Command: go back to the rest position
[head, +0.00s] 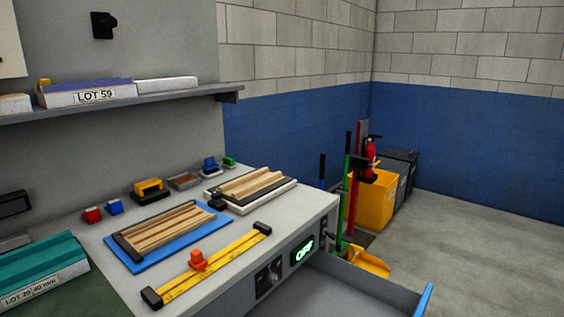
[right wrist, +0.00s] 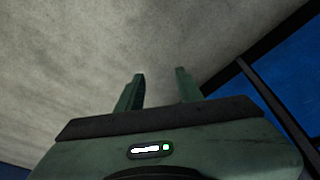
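In the right wrist view my right gripper (right wrist: 160,88) has its two green fingers spread apart with nothing between them. A grey, mottled surface lies beyond the fingers, and the gripper touches nothing that I can see. Neither of my grippers shows in the head view, so the left gripper is out of sight.
A grey workbench (head: 110,270) holds a blue mat (head: 135,262) with a wooden panel, a white board (head: 270,204) with another, and a yellow bar (head: 220,262). An open drawer (head: 365,290) juts out at the front right. A shelf (head: 130,100) hangs above. Floor at right (head: 480,240) is clear.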

